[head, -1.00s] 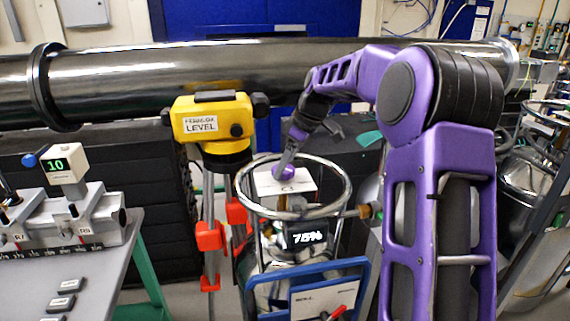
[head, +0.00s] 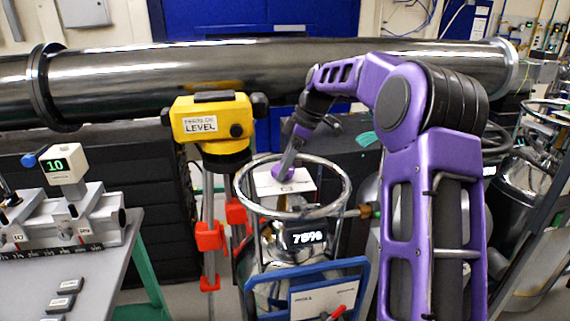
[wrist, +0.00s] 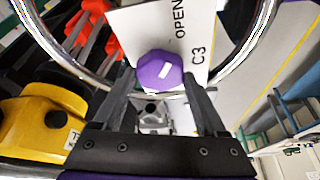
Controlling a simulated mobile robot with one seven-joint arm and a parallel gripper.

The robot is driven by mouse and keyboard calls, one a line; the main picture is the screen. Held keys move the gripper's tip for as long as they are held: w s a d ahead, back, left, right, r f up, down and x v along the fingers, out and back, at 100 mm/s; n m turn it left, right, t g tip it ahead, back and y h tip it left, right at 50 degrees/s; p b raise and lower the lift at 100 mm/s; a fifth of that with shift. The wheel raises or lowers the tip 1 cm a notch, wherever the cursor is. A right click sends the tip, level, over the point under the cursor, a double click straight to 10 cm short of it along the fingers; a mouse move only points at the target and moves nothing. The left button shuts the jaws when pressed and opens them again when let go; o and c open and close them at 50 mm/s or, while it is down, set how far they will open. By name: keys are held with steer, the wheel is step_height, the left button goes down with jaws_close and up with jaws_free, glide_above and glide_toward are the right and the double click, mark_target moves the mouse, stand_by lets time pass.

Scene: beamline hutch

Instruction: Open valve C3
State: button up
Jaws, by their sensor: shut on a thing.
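Valve C3 has a purple faceted knob (wrist: 160,70) with a white mark on top, in front of a white plate (wrist: 205,30) reading "OPEN" and "C3". In the head view the knob (head: 283,172) and the plate (head: 304,184) sit inside the chrome ring (head: 346,190) of a shiny metal vessel (head: 268,267). My gripper (wrist: 159,82) has its two dark fingers on either side of the knob and is shut on it. In the head view my gripper (head: 286,165) reaches down from above and partly covers the knob.
A yellow level (head: 212,122) on a tripod stands left of the ring. A display (head: 304,237) reads 75%. A blue frame (head: 365,285) stands in front. A long black pipe (head: 200,75) crosses behind. A bench (head: 100,285) with instruments is at left.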

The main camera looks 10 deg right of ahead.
steer(key=o, duration=1.3)
steer(key=v, duration=1.7)
steer(key=shift+d+r, duration=0.15)
steer(key=shift+s, duration=0.1)
